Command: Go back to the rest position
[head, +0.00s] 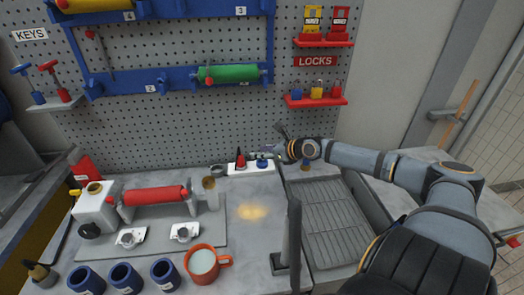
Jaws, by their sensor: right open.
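My right gripper (277,141) is open, and I see nothing held in it. It hangs in front of the grey pegboard (190,135), just above and to the right of a white block (241,170). The block carries a dark-tipped red piece (240,160) and a blue piece (262,162). I cannot tell whether a fingertip touches the blue piece. My right arm reaches in from the lower right, over the right side of the bench. My left gripper is not in view.
A roller machine with a red roller (153,196) stands at left. Blue cups (124,278) and an orange mug (203,264) line the front. A dark post (294,235) stands beside a ribbed metal tray (335,220). A green roller (228,74) hangs on the blue rack.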

